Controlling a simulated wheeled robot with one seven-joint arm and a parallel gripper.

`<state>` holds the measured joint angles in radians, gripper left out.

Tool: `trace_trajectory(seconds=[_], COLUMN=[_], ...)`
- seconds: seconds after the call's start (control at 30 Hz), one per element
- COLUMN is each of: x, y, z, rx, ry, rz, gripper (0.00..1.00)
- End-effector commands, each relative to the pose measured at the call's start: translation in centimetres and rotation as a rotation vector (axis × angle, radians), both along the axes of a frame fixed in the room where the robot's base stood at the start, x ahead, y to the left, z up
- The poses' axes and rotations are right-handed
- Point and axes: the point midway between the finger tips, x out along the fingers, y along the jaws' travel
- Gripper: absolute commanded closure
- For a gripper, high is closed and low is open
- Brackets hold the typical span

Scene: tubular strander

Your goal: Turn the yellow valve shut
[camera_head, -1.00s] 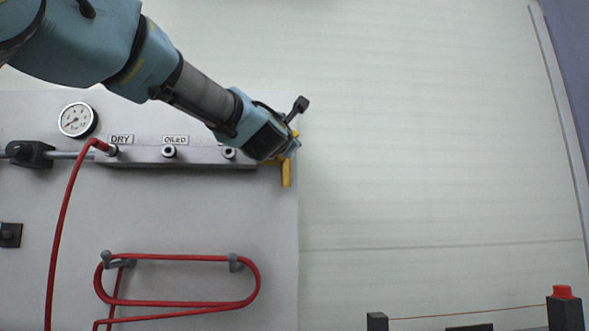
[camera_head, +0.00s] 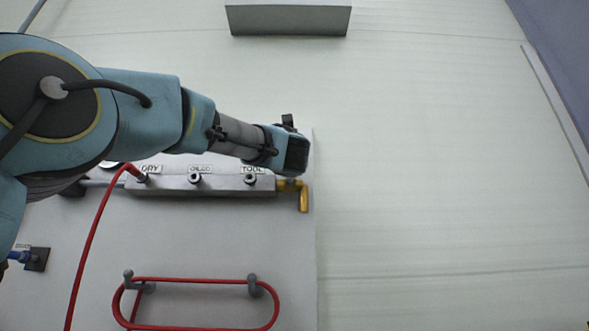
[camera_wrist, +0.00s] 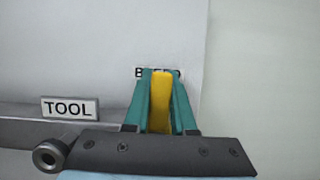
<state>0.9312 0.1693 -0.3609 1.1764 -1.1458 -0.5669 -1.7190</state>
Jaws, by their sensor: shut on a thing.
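The yellow valve (camera_head: 303,196) is at the right end of the grey manifold, near the panel's right edge; its yellow pipe elbow points down. In the wrist view its yellow handle (camera_wrist: 160,105) stands upright in the picture between the green fingers. My gripper (camera_wrist: 160,76) is shut on this handle, with one finger on each side. In the head view my wrist covers the handle and the fingertips. A label behind the handle is mostly hidden; only its first letter, B, reads clearly.
The grey manifold (camera_head: 215,186) carries ports labelled DRY, OILED and TOOL. A red hose (camera_head: 92,235) runs from the DRY port, and a red hose loop (camera_head: 200,280) hangs on hooks below. The pale wall (camera_head: 430,180) right of the panel is clear.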

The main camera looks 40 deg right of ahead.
Motion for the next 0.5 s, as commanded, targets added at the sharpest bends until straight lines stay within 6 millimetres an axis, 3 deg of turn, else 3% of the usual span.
trace_trajectory(seconds=[0.5], x=[0.30], y=[0.16], z=[-0.17], rx=[-0.035], ry=[0.033], rz=[0.001], gripper=[1.00])
